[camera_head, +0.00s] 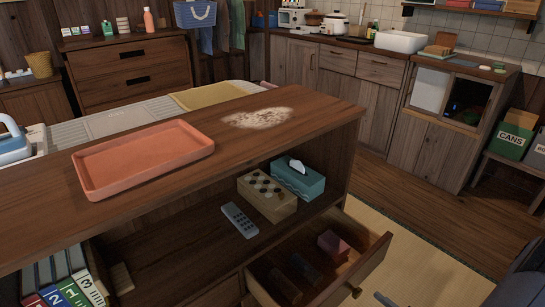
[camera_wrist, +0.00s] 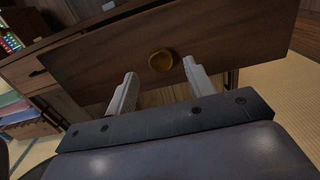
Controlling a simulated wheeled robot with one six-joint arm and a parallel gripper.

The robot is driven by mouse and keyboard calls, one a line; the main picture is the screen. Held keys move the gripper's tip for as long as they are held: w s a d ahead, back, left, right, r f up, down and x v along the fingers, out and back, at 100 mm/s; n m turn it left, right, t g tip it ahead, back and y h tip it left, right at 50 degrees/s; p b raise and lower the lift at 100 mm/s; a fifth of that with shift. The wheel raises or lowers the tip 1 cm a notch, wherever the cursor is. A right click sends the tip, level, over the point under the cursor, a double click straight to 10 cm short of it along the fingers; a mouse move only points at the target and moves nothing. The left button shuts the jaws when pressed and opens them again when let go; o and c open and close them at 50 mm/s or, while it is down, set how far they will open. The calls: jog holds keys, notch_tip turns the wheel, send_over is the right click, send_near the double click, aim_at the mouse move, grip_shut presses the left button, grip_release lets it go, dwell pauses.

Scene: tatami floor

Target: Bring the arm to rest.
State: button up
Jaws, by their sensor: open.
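My gripper (camera_wrist: 159,70) is open and empty in the wrist view, its two grey fingers apart and pointing at a wooden drawer front (camera_wrist: 225,45). A round brass knob (camera_wrist: 162,61) on that front shows between the fingertips, with no finger seen touching it. In the head view the drawer (camera_head: 374,262) stands pulled out from the low wooden cabinet, its knob (camera_head: 356,292) near the bottom edge. A small grey part, probably of my gripper, shows right of the knob. A dark part of my arm is at the bottom right corner.
The drawer holds a dark red box (camera_head: 333,246) and dark items. On the cabinet top are a pink tray (camera_head: 145,160) and a pale powdery patch (camera_head: 257,117). A remote (camera_head: 239,220), a patterned box (camera_head: 266,197) and a tissue box (camera_head: 298,178) sit on its shelf. Tatami lies right.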

aim_at(359, 294)
jog(key=shift+b+x, duration=0.4)
jog(key=shift+x, duration=1.95)
